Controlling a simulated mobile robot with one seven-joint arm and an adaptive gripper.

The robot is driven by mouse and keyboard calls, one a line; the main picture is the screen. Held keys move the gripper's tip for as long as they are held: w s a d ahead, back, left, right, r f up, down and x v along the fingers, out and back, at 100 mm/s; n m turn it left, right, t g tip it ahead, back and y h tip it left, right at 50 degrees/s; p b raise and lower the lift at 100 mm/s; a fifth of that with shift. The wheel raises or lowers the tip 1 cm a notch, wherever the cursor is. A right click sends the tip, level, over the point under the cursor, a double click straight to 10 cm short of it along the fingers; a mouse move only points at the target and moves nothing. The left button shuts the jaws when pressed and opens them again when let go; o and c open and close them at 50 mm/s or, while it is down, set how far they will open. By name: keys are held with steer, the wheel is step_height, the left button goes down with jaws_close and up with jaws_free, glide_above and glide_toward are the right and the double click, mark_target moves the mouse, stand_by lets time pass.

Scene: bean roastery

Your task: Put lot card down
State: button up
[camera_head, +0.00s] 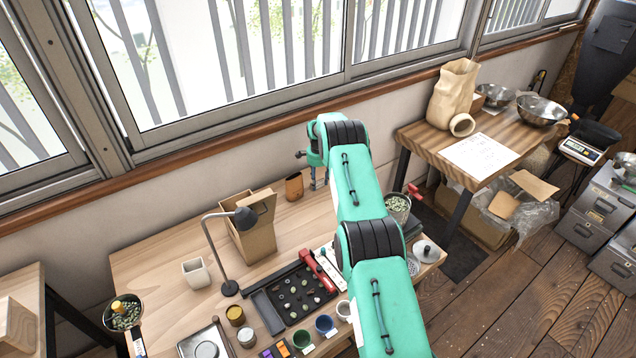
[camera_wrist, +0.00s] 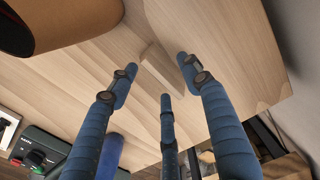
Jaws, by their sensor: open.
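My gripper (camera_wrist: 155,66) is open, its blue fingers spread in the wrist view. A small pale, wood-toned piece (camera_wrist: 163,72), which may be the lot card, is between and just beyond the fingertips, at the wooden table (camera_wrist: 215,50). It shows almost no contrast with the tabletop, and I cannot tell whether it stands or lies flat, or whether a finger touches it. In the head view my gripper (camera_head: 316,181) is low over the back of the table (camera_head: 165,260), mostly hidden by my arm. The card cannot be made out there.
A brown cylindrical cup (camera_head: 294,187) stands close left of my gripper; it also shows in the wrist view (camera_wrist: 60,22). A cardboard box (camera_head: 255,238), a desk lamp (camera_head: 230,288) and a black bean tray (camera_head: 297,302) stand further forward. The wall is close behind.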

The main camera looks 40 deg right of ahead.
mark_target(318, 182)
step_height(318, 182, up, 12)
steer(key=shift+f+p, duration=0.2)
steer(key=shift+p, duration=0.25)
stand_by(0.6)
